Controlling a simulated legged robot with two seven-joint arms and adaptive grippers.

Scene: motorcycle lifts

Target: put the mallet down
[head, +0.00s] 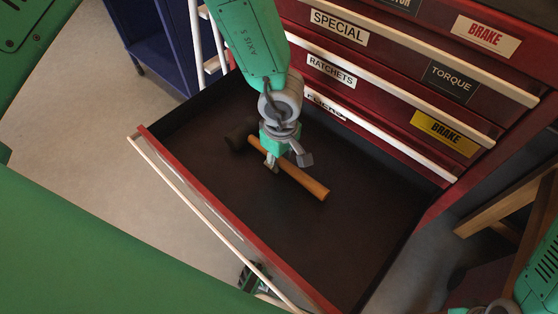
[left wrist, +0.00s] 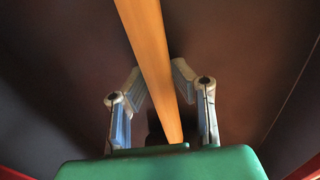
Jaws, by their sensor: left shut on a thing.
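The mallet has an orange-brown wooden handle (head: 308,184) and a dark head (head: 239,137), which shows dimly against the dark drawer. It is inside the outline of the open drawer (head: 330,235), head toward the far left. I cannot tell whether it touches the drawer floor. My left gripper (head: 287,163) points down over the handle and is shut on it near the head. In the left wrist view the handle (left wrist: 151,50) runs between the two fingers (left wrist: 158,90).
The red tool cabinet (head: 395,95) with labelled, shut drawers rises behind the open one. A blue cabinet (head: 165,45) stands at the back left. A wooden stand (head: 500,205) is at the right. The drawer floor in front of the handle is bare.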

